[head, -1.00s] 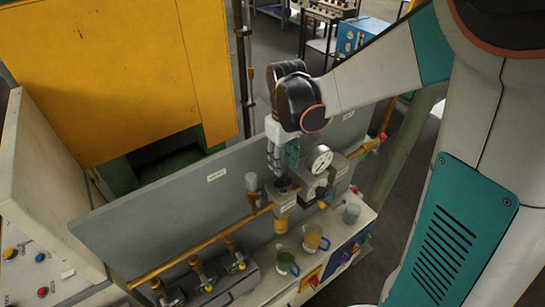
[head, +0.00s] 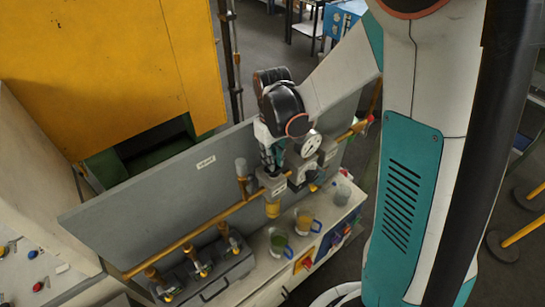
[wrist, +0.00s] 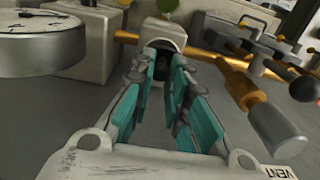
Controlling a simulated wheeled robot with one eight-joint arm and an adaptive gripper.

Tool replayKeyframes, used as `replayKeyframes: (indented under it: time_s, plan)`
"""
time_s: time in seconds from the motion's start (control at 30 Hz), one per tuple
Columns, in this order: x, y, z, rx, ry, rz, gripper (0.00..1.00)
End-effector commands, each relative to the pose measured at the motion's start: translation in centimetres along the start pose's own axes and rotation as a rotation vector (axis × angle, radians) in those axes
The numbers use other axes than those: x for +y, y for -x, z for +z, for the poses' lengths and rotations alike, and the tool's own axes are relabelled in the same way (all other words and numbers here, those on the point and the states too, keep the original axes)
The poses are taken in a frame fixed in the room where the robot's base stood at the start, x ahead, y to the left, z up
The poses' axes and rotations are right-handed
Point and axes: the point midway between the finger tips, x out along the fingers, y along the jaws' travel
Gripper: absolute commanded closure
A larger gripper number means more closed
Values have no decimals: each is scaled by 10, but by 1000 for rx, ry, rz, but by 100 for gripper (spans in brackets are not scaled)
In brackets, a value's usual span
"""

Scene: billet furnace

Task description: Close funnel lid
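My gripper (head: 272,160) points down over the pipe unit in the head view. In the wrist view its teal-padded fingers (wrist: 167,66) stand apart with a gap between them. A pale block with a rounded top (wrist: 160,34) lies just beyond the fingertips, with a dark part partly visible between them. In the head view the same grey block (head: 271,189) sits directly under my fingers, above a yellow-orange cup (head: 272,209). The funnel lid cannot be made out clearly; my fingers hide the top of the block. I cannot tell whether they touch it.
A round gauge (head: 312,145) stands close right of my gripper; it also shows in the wrist view (wrist: 40,24). A copper pipe (head: 205,232) with a vertical vent fitting (head: 242,176) runs to the left. A grey panel (head: 150,205) stands behind. Mugs (head: 305,220) stand on the bench in front.

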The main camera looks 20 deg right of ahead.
Motion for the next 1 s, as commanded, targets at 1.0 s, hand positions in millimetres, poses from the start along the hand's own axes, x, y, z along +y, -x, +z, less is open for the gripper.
replayKeyframes:
  time_s: [1.0]
  plan:
    - [0,-17,23,453,0,0,100]
